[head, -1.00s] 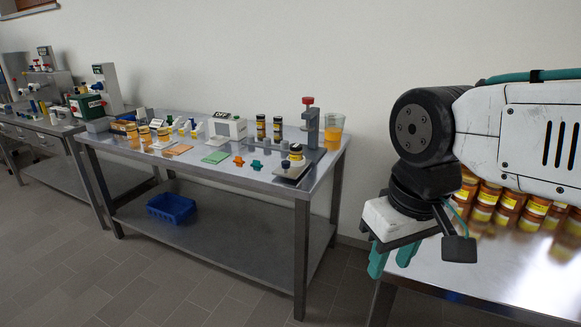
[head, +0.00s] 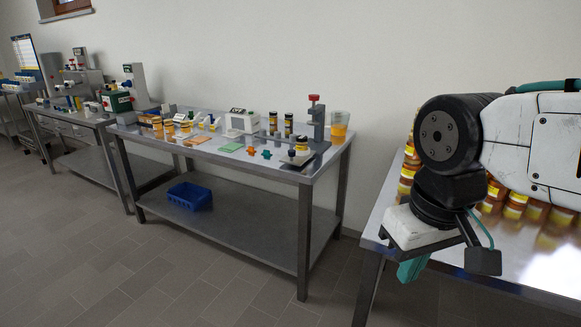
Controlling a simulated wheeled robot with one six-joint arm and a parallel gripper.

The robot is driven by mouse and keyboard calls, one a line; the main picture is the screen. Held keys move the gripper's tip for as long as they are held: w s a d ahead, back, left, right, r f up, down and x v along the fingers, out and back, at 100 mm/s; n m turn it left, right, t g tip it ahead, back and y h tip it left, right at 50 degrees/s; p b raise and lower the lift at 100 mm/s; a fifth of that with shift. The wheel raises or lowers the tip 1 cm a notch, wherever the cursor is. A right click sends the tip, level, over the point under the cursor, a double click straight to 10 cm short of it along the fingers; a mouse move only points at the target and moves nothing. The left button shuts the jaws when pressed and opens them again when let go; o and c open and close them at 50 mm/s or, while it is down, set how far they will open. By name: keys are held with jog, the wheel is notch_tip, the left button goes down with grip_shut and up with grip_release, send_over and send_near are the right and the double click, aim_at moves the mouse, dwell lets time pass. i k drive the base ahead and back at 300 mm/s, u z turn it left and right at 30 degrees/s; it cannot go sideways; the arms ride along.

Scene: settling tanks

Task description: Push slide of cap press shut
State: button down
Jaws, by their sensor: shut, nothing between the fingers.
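The cap press (head: 318,122) stands at the right end of the middle steel table, a grey upright frame with a red knob on top. Its slide (head: 298,160) sticks out toward the table's front edge and carries a small jar (head: 301,146) with a yellow band and dark lid. A dark knob shows at the slide's front. My gripper (head: 412,270), with teal fingers, hangs pointing down at the right, well apart from the press and in front of the right table. Its fingers look close together and hold nothing.
The middle table (head: 225,167) also bears an orange-filled beaker (head: 340,126), two dark jars and a white box (head: 240,122). A blue crate (head: 189,196) sits on its lower shelf. The right table (head: 450,255) holds several amber jars. The floor in front is clear.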

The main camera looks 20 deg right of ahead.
aim_at(297, 158)
jog(key=u, duration=0.45)
jog(key=i, duration=1.25)
jog(key=z, duration=0.45)
